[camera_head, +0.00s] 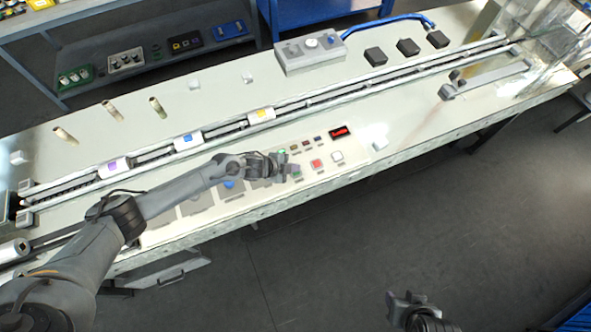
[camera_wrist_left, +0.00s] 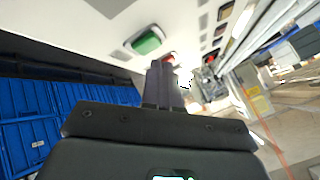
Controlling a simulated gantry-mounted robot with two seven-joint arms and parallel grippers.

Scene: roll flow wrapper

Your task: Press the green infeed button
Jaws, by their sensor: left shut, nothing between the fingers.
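The green infeed button (camera_wrist_left: 147,42) shows large in the left wrist view, in a pale square frame on the panel, ahead of my left gripper's fingers and to their left. In the head view the green button (camera_head: 297,175) is partly hidden by my left gripper (camera_head: 289,169), which is over the front panel. The closed fingers (camera_wrist_left: 165,78) are shut with nothing between them. I cannot tell whether they touch the panel; in the wrist view they appear apart from the green button. My right gripper (camera_head: 408,301) is at the bottom of the head view, away from the machine.
A red button (camera_head: 317,164) and a white button (camera_head: 337,157) sit right of the green one. A red display (camera_head: 341,132) lies behind them. A conveyor (camera_head: 225,135) with several wrapped rolls runs behind the panel. The floor in front is clear.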

